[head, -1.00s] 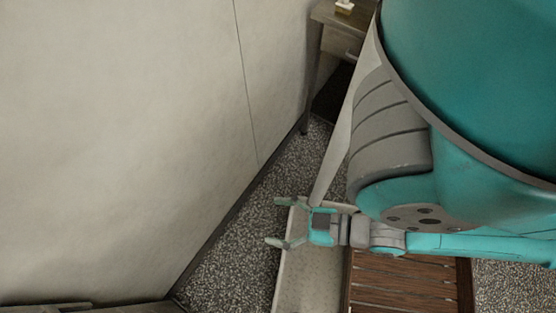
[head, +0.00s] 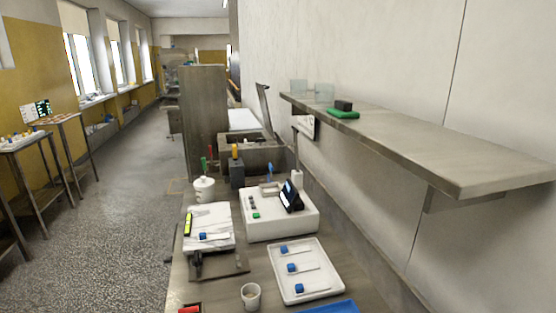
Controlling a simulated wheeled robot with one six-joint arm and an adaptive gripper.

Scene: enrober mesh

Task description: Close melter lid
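I cannot pick out the melter for certain. A grey box-like unit with an open top (head: 268,156) stands at the back of the counter, beyond the white instrument. A thin dark panel (head: 263,106) stands tilted upright behind it; I cannot tell whether it is a raised lid. A narrow upright piece (head: 296,150) rises at the unit's right side, close to the wall. My gripper and arm are not in view now.
A counter (head: 218,290) holds a white instrument (head: 280,222), a white tray with blue-ended tools (head: 325,275), a lidded white pot (head: 204,188) and a cup (head: 250,297). A wall shelf (head: 420,145) overhangs at right. The aisle floor (head: 125,210) at left is clear.

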